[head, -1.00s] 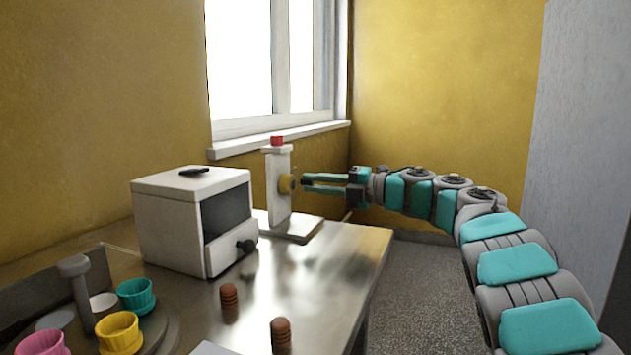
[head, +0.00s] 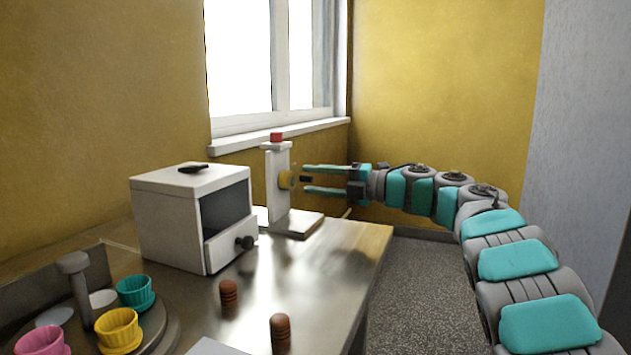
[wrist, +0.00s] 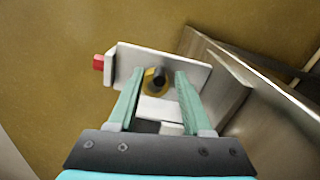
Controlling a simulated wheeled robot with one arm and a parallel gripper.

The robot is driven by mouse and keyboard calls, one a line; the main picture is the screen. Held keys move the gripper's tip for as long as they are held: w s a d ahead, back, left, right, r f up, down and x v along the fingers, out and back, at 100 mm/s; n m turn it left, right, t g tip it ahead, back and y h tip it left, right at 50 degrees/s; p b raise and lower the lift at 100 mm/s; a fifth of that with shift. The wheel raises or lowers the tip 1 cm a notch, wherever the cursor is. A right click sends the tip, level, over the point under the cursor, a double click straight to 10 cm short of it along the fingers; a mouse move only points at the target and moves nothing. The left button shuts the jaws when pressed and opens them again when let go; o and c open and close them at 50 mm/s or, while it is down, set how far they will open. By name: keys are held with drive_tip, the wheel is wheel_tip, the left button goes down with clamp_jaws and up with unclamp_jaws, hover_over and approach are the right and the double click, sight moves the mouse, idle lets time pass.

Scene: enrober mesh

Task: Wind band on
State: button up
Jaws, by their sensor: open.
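A white upright stand (head: 277,200) with a red cap (head: 276,137) on top rises from a flat white base at the table's far end. A yellow round knob (head: 286,180) with a dark stub (head: 305,179) sticks out of its right face. The knob also shows in the wrist view (wrist: 152,86), facing me between the fingers. My gripper (head: 305,180) is open, with one finger above and one below the level of the stub. In the wrist view my gripper (wrist: 157,84) has a finger to each side of the knob, apart from it. I cannot make out a band.
A white box (head: 170,222) with a dark window and black knob stands left of the stand. Two ribbed brown pegs (head: 228,292) stand on the metal table (head: 330,265). Coloured cups (head: 118,330) sit on a round carousel at the front left. The table's right end is clear.

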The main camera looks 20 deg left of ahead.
drive_tip(key=d, duration=0.5)
drive_tip(key=d+b, duration=0.1)
drive_tip(key=d, duration=0.1)
drive_tip(key=shift+s+d, duration=0.25)
drive_tip(key=shift+s, duration=0.05)
